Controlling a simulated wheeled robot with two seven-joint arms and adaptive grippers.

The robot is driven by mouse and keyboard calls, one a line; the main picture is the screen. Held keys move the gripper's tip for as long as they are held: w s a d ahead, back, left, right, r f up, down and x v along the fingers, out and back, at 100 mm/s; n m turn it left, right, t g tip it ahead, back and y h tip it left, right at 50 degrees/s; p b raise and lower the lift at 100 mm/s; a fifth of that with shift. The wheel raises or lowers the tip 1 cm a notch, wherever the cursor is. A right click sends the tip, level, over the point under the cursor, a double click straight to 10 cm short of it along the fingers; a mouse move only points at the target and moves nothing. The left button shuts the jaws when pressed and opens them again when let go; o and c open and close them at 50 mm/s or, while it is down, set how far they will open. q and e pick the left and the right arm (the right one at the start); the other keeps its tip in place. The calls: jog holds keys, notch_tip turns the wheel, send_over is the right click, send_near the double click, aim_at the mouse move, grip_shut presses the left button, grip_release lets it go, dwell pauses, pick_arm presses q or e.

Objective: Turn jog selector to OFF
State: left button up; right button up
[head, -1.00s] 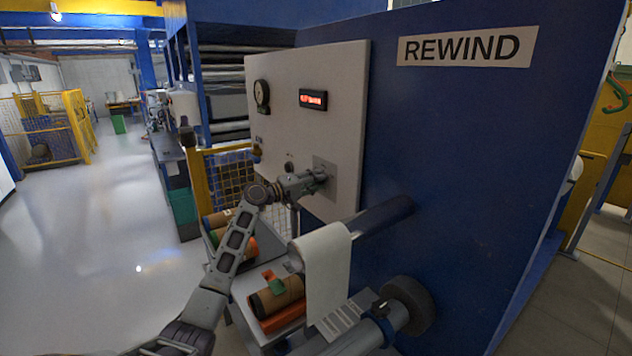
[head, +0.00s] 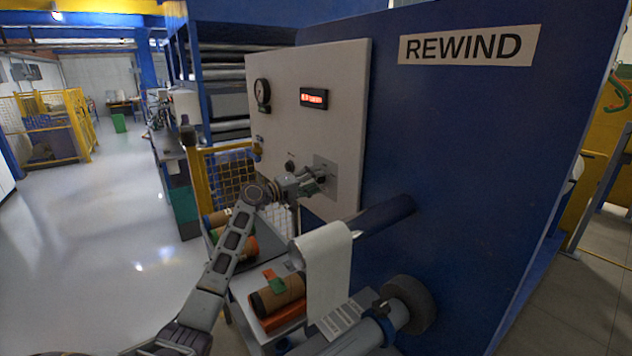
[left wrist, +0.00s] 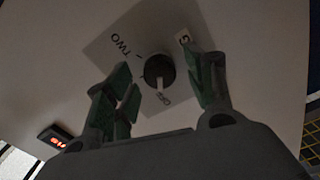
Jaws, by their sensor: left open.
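The jog selector is a dark round knob (left wrist: 158,72) on a grey plate (left wrist: 112,52) in the left wrist view. A pale mark on the knob's lower side points towards the OFF label (left wrist: 163,98). A TWO label (left wrist: 120,45) is at upper left; another label, ending in G (left wrist: 184,38), is partly hidden by a finger. My left gripper (left wrist: 160,80) is open, with its fingers either side of the knob and apparent gaps to it. In the head view my left gripper (head: 318,179) is at the plate (head: 325,162) and hides the knob. My right gripper is not in view.
Below my left arm is a table with rolls (head: 278,294) and a hanging white web (head: 328,270). Open floor lies at left.

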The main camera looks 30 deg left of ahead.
pick_arm(q)
jog(key=v, duration=1.1)
jog(key=shift+f, duration=0.1)
dwell(0.8)
